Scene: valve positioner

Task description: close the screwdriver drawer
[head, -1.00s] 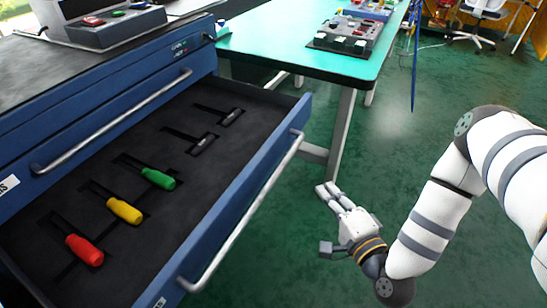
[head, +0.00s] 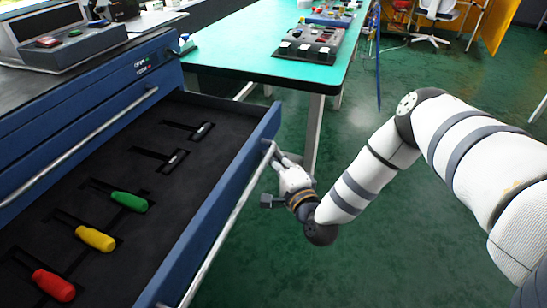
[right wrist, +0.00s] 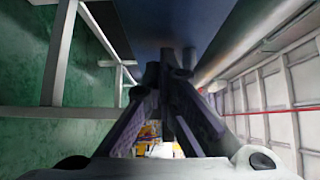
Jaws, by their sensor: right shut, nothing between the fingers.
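The screwdriver drawer (head: 215,195) of the blue cabinet is pulled open. A red screwdriver (head: 53,285), a yellow screwdriver (head: 95,238) and a green screwdriver (head: 130,201) lie in its dark insert. A long silver handle (head: 222,238) runs along its front. My right gripper (head: 279,160) is at the outer side of the drawer front, by the far end of the handle; I cannot tell whether it touches. In the right wrist view its fingers (right wrist: 167,72) are shut and empty, close to a dark blue surface. My left gripper is not in view.
A teal-topped table (head: 240,65) stands behind the drawer, its pale leg (head: 313,130) close beyond my right gripper. A control box (head: 70,52) sits on the cabinet top. Green floor (head: 400,240) lies free to the right of the drawer.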

